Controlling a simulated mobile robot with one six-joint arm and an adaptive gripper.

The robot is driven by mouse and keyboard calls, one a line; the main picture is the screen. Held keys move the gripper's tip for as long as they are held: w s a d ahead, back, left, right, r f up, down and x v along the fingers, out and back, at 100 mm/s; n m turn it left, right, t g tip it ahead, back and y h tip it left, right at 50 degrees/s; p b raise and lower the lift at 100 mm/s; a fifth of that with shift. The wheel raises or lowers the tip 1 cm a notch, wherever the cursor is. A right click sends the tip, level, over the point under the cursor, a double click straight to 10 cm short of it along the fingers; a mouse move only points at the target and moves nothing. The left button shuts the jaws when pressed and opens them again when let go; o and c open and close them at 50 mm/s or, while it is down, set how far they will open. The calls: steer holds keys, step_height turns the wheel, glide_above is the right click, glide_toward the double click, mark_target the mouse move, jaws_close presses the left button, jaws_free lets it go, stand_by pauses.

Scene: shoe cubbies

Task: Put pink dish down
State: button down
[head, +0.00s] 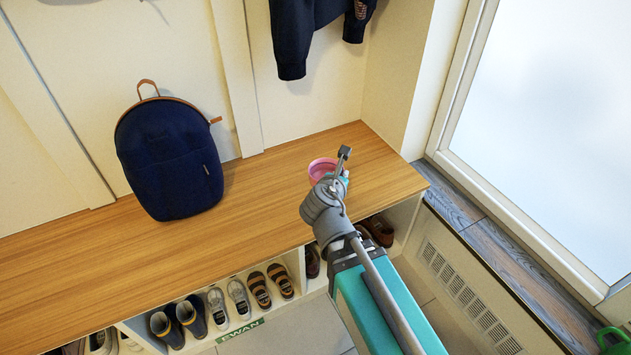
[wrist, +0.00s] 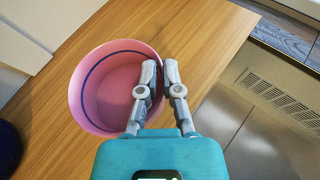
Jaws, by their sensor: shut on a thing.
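The pink dish (wrist: 108,95) is a round bowl with a dark blue ring inside. In the wrist view it sits at the left of my gripper (wrist: 160,70), with one finger inside the rim and the other outside. My gripper is shut on the dish's right-hand wall. In the head view the pink dish (head: 322,168) is over the right part of the wooden bench top (head: 240,215), partly hidden by my gripper (head: 343,172). I cannot tell whether its base touches the wood.
A dark blue backpack (head: 170,158) stands on the bench at the left. Several shoes (head: 240,296) fill cubbies below. A dark jacket (head: 308,30) hangs above. A radiator cover (head: 470,290) and a window (head: 560,110) are at the right. The bench between backpack and dish is clear.

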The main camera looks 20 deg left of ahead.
mark_target(331, 163)
steer(key=shift+w, duration=0.1)
steer(key=w+a+f+b, duration=0.1)
steer(key=w, duration=0.1)
steer(key=w+a+f+b, duration=0.2)
steer(key=w, duration=0.1)
steer(key=w+a+f+b, duration=0.1)
steer(key=w+a, duration=0.1)
steer(key=shift+w+a+f, duration=0.25)
steer(key=shift+w, duration=0.05)
steer(key=w+f+b, duration=0.1)
steer(key=w+a+f+b, duration=0.1)
steer(key=f+b, duration=0.1)
steer(key=w+a+f+b, duration=0.1)
steer(key=b, duration=0.1)
steer(key=shift+f, duration=0.3)
steer(key=shift+a, duration=0.1)
steer(key=shift+w+a+f+b, duration=0.2)
steer(key=shift+w+f+b, duration=0.1)
steer(key=shift+f+b, duration=1.7)
steer(key=shift+b, duration=0.05)
steer(key=shift+f, duration=0.1)
steer(key=c, duration=0.8)
jaws_free()
